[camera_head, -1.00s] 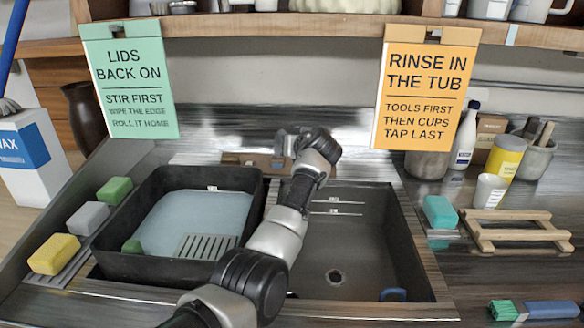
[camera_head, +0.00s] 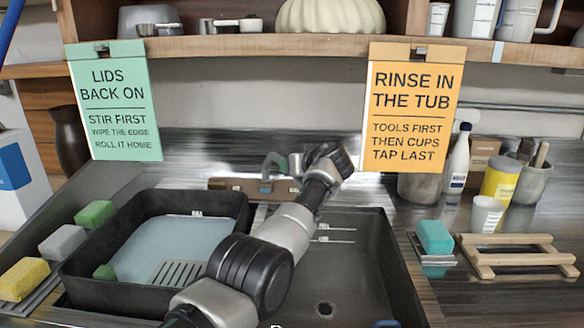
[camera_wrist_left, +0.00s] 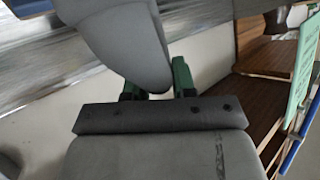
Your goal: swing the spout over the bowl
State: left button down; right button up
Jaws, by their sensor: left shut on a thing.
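The grey curved spout (camera_head: 267,174) rises at the back of the sink, near the gap between the black tub and the sink bowl. The dark sink bowl (camera_head: 352,262), with a round drain, lies to the right of the tub. My left gripper (camera_head: 284,166) is at the spout, its green fingertips partly hidden by my wrist. In the left wrist view, the green fingers (camera_wrist_left: 157,84) are shut on a smooth grey part of the spout (camera_wrist_left: 122,40). The spout's outlet is not clearly seen. My right gripper is not in view.
The black tub (camera_head: 75,280) holds pale water and a slatted grate. Sponges (camera_head: 62,243) line its left side. A teal sponge (camera_head: 435,236) and a wooden rack (camera_head: 520,268) lie to the right. Two signs, green (camera_head: 113,105) and orange (camera_head: 412,105), hang from the shelf (camera_head: 250,46).

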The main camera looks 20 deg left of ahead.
pick_arm(q)
jog(key=c, duration=0.9)
grip_release()
jog(key=shift+w+f, duration=0.1)
jog(key=shift+s+d+r, duration=0.25)
jog(key=shift+s+d, duration=0.05)
jog(key=shift+d, duration=0.1)
jog(key=b+v, duration=0.1)
jog(key=v, duration=0.8)
jog(key=shift+s+d+r, duration=0.1)
jog(key=shift+s+d, duration=0.15)
jog(key=shift+d, duration=0.05)
jog(key=shift+r, duration=0.1)
